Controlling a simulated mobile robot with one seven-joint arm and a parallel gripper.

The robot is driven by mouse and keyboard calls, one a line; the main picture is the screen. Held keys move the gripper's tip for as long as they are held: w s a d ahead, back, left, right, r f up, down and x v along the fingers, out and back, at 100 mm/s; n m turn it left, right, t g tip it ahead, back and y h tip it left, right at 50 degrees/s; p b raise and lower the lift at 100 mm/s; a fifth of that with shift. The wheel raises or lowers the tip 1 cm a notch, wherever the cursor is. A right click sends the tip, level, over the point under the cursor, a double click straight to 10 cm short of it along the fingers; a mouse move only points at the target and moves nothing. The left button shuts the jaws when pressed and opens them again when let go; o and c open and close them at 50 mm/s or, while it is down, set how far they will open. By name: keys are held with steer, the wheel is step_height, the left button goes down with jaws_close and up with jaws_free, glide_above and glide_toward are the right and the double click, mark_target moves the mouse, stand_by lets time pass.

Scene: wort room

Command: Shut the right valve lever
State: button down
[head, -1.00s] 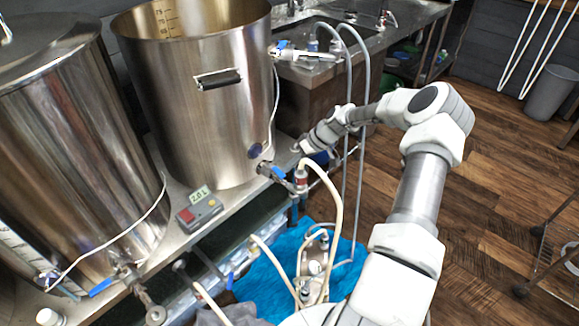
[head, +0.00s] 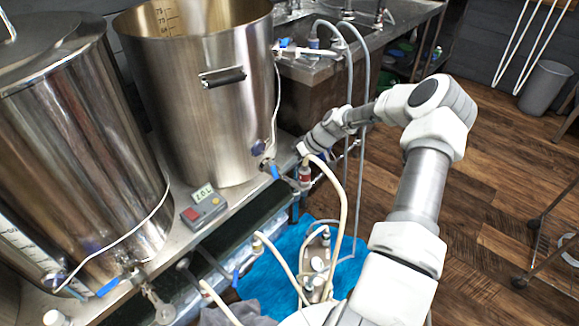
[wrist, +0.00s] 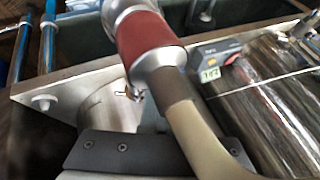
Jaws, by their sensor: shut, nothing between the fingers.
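The right kettle's lower valve (head: 266,164) has a short blue lever (head: 275,172) that points down and slightly right. A hose with a red collar (head: 305,173) rises just right of the lever. My gripper (head: 302,150) is shut and empty, close above and right of the lever; its fingertips are small and partly hidden, so I cannot tell whether they touch it. In the wrist view the red-collared hose (wrist: 145,40) crosses close in front of the camera and covers much of the valve area. I cannot make out the lever there.
A controller (head: 204,211) sits on the bench edge between the two kettles; it also shows in the wrist view (wrist: 215,55). The left kettle's valve has a blue lever (head: 107,288). A pump (head: 318,265) with hoses stands on a blue mat below. Grey hoses (head: 363,150) hang behind my arm.

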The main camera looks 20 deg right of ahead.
steer(key=shift+s+a, duration=0.1)
steer(key=shift+a, duration=0.3)
stand_by(0.4)
